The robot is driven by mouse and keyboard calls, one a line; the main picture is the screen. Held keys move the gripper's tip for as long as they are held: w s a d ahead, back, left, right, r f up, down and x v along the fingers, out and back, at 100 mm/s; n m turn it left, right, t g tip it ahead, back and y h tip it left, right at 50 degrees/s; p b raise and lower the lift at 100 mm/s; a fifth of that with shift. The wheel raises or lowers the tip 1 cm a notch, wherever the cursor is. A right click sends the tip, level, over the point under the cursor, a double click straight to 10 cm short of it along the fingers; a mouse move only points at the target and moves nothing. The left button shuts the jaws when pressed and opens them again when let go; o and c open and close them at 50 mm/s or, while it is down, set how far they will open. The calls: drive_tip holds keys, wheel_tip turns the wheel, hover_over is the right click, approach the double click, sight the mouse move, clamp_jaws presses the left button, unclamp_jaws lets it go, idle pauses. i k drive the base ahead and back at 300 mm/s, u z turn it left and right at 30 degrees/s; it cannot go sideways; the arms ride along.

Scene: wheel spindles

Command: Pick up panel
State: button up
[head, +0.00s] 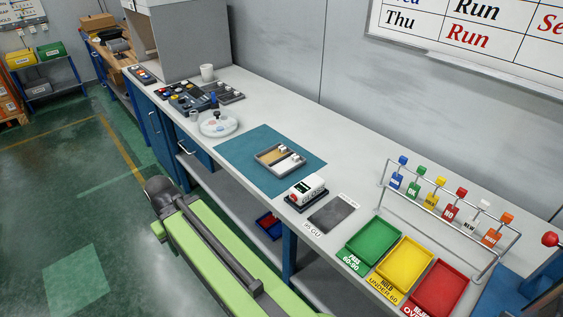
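A flat dark grey panel (332,214) lies on the light bench top, with a white strip along its far right edge. A white label reading "95 GU" (312,229) lies at its near left edge. A small white meter (307,190) with a dark base, a green display and a red part sits just behind the panel. My green arm crosses the lower middle of the head view, in front of the bench. My gripper is not visible, so I cannot see what it holds.
A grey tray (258,160) with small pieces sits on a teal mat (232,149). Green (374,241), yellow (403,263) and red (440,289) trays stand right of the panel. A metal rack (427,211) with hanging coloured tags stands behind them. Bare bench lies behind the meter.

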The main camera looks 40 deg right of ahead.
sight(287, 164)
drive_tip(key=i, duration=0.85)
drive_tip(key=z, duration=0.05)
